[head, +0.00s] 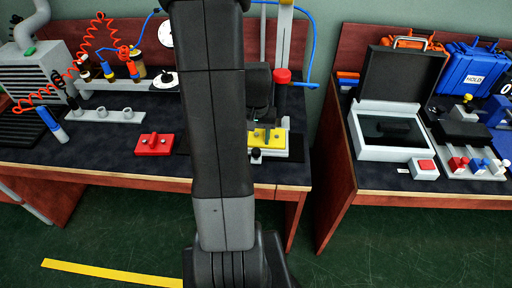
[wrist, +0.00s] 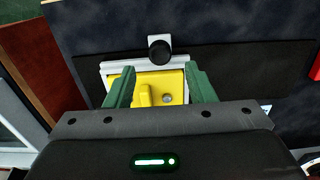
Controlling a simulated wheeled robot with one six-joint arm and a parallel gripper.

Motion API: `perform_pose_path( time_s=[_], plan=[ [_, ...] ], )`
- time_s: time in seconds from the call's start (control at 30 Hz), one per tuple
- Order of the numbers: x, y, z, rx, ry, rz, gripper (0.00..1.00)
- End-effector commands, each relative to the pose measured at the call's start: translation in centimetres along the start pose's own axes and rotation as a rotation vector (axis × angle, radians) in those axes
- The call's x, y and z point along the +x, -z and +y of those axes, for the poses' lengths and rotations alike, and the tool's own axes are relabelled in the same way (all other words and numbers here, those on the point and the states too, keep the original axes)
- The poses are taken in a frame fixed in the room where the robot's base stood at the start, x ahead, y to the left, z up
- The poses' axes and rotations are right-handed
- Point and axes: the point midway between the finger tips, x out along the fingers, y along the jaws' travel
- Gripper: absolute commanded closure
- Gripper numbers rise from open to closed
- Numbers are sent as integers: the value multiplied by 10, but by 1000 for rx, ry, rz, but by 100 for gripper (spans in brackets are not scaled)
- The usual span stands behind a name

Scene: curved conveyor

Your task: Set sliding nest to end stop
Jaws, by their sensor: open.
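The yellow nest (wrist: 176,77) sits in a light grey frame (wrist: 113,67) in the wrist view, with a raised yellow tab (wrist: 144,93) and a round metal spot on top. My gripper (wrist: 160,71) is open, its two green fingers on either side of the nest; I cannot tell whether they touch it. A black knob (wrist: 159,51) on a grey bracket stands just beyond the frame; whether it is the end stop is unclear. In the head view, the yellow nest (head: 262,138) shows on the bench to the right of my arm, which hides part of it.
A red block (head: 154,143) lies on the bench left of my arm. A red-topped post (head: 282,76) rises behind the nest. A second bench at the right holds an open case (head: 390,151) and a red button box (head: 425,168). A gap separates the benches.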

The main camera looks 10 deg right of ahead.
Motion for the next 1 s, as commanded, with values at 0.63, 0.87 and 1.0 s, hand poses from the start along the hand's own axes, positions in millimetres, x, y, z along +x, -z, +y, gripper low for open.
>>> perform_pose_path(
  time_s=[0.63, 0.87, 1.0],
  plan=[
    [52, 0, 0, 0, 0, 0, 51],
    [52, 0, 0, 0, 0, 0, 76],
    [52, 0, 0, 0, 0, 0, 100]
  ],
)
